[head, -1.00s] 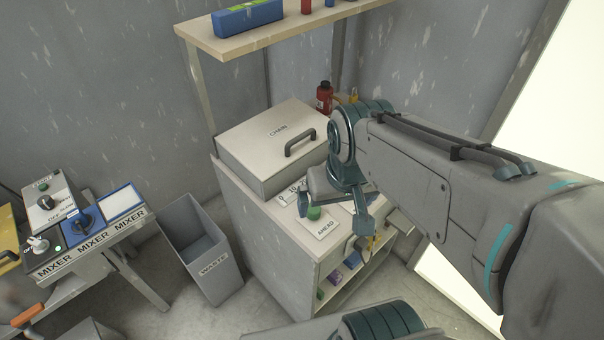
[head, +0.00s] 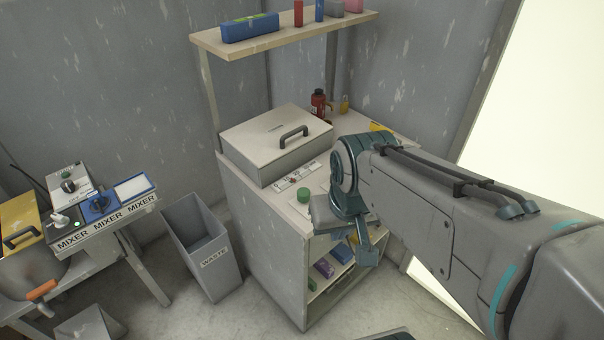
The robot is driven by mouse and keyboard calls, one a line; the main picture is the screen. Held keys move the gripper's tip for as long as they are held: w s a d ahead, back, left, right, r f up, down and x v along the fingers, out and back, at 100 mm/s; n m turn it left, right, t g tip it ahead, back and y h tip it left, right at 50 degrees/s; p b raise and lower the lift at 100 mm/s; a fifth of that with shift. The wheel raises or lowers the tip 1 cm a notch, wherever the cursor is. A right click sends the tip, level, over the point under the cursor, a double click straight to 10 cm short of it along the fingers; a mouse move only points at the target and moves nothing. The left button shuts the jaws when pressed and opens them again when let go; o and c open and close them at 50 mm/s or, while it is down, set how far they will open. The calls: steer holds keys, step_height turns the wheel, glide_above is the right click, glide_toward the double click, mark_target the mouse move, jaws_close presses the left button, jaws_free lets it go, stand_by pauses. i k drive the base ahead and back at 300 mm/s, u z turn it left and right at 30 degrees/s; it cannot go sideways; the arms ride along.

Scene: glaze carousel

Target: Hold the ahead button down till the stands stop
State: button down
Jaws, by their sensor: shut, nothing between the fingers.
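The green ahead button (head: 305,195) stands on a pale plate on top of the grey cabinet in the head view. My gripper (head: 328,212) is just right of it and nearer the cabinet's front edge, and looks apart from it. It is shut and empty; its fingertips are hard to make out. It covers part of the plate, so the AHEAD label cannot be read now. I cannot tell whether the button is pressed. No moving stands are in view.
A lidded box (head: 272,145) with a dark handle sits behind the button. A grey waste bin (head: 208,262) stands left of the cabinet (head: 262,262). The mixer panel (head: 105,212) is at far left. A shelf (head: 290,36) with several items hangs above.

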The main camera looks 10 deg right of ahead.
mark_target(303, 194)
steer(key=z, duration=1.15)
steer(key=i, duration=0.55)
steer(key=u, duration=0.5)
